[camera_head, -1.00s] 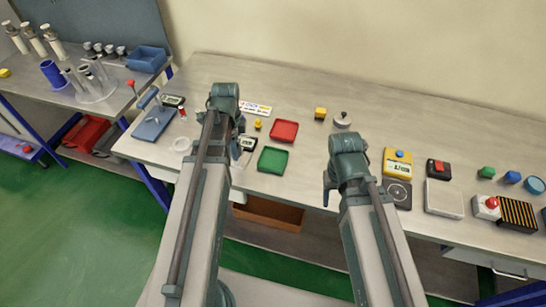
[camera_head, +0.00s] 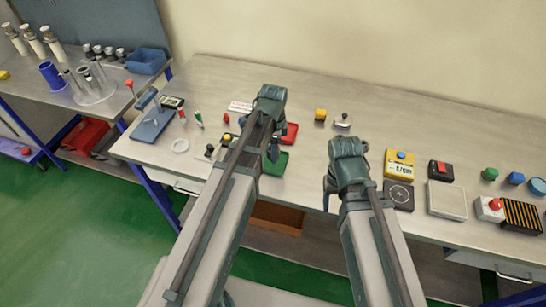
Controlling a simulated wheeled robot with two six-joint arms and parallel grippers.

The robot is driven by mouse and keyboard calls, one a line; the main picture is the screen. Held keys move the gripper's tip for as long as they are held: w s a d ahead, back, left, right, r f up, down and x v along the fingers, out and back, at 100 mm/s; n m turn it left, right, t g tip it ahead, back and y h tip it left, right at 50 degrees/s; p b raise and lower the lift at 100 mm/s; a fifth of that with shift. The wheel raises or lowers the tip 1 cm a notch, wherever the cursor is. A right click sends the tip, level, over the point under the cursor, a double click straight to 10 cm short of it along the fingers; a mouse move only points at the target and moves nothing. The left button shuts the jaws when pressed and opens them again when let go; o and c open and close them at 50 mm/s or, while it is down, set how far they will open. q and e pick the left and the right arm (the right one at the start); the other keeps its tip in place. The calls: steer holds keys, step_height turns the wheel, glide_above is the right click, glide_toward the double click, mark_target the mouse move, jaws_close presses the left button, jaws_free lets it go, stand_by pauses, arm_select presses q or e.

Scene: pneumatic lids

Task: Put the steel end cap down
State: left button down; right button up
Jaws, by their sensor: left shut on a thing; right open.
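My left gripper (camera_head: 274,152) is shut, pointing down over the left part of the green tray (camera_head: 281,165). The thing in its jaws is too hidden by the wrist to make out; going by the task, I take it as the steel end cap. A silvery round piece with a knob (camera_head: 343,121) stands on the table further back.
A yellow meter (camera_head: 400,164), a black scale (camera_head: 398,195) and a white pad (camera_head: 446,200) lie to the right. The table's back middle is clear.

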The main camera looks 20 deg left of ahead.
arm_select(q)
steer(key=shift+a+f+b, duration=0.1)
steer(key=shift+f+b, duration=0.8)
steer(key=shift+f, duration=0.6)
arm_select(e)
steer(key=shift+f, duration=1.5)
arm_select(q)
steer(key=shift+f, duration=0.15)
arm_select(e)
steer(key=shift+f, duration=0.15)
arm_select(q)
steer(key=shift+c, duration=1.5)
jaws_free()
step_height(320, 180, up, 12)
steer(key=r+p, duration=0.1)
steer(key=p, duration=1.1)
steer(key=s+d+n+y, duration=0.1)
steer(key=s+d+n, duration=0.9)
steer(key=s, duration=0.4)
steer(key=shift+s+d+f, duration=0.2)
steer(key=shift+d+f, duration=0.05)
arm_select(e)
step_height(320, 180, up, 12)
steer(key=shift+r, duration=0.2)
